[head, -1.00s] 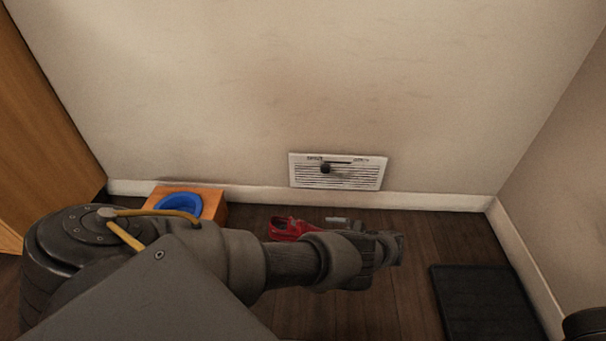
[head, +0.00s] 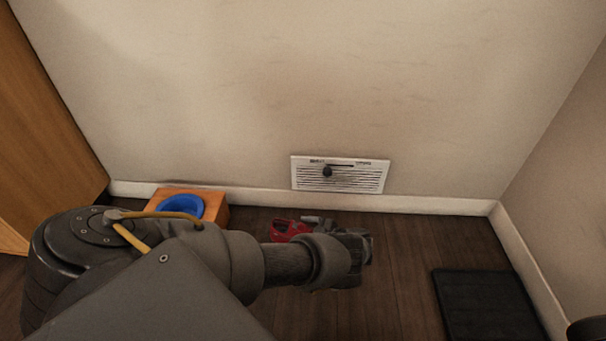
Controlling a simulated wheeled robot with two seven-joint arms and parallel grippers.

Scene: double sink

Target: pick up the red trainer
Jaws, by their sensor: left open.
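The red trainer (head: 287,230) lies on the dark wooden floor near the back wall, left of the middle of the head view. My left arm reaches across from the left and hides its near side. My left gripper (head: 325,222) is at the end of that arm, just right of the trainer, with a grey finger close to the trainer's right end. It is open; I cannot tell whether it touches the trainer. My right gripper is not in view.
A wooden box with a blue bowl (head: 180,206) stands by the wall on the left. A white vent (head: 340,175) is in the wall behind. A black mat (head: 487,304) lies at the right. The floor between the gripper and the mat is clear.

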